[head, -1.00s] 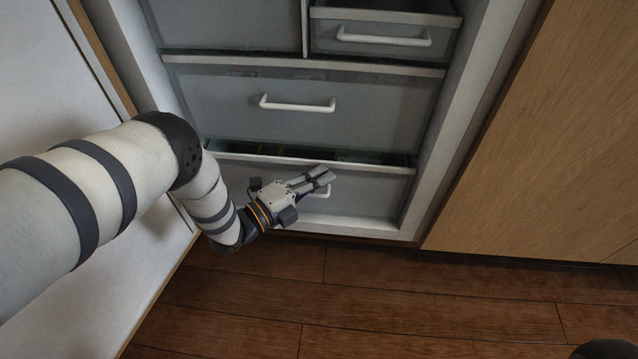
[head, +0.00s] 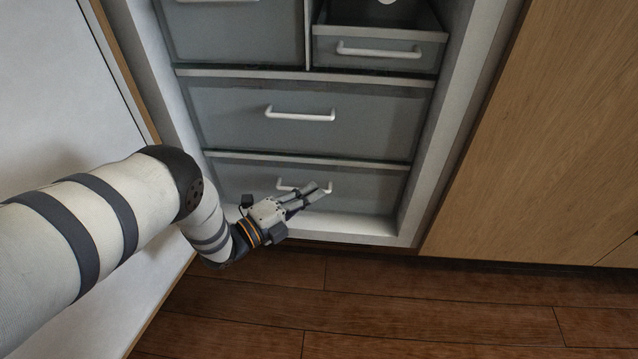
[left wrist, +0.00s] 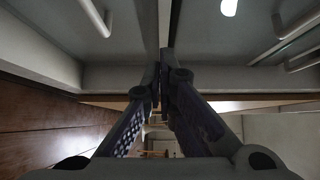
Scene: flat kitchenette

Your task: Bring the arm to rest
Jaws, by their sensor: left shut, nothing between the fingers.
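My left arm (head: 110,215) comes in from the left and reaches down towards the fridge drawers. My left gripper (head: 321,189) is shut and empty. In the head view its fingertips overlap the white handle (head: 287,187) of the bottom drawer (head: 370,190); I cannot tell whether they touch. The bottom drawer looks closed. In the left wrist view the shut fingers (left wrist: 162,52) point at the grey drawer fronts, with a white handle (left wrist: 97,18) at the upper left. My right gripper is not in view.
The middle drawer (head: 380,118) is closed. A small upper right drawer (head: 420,36) stands open. An open white door (head: 60,100) stands at the left. A wooden cabinet front (head: 540,150) is at the right. The wooden floor (head: 430,305) in front is clear.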

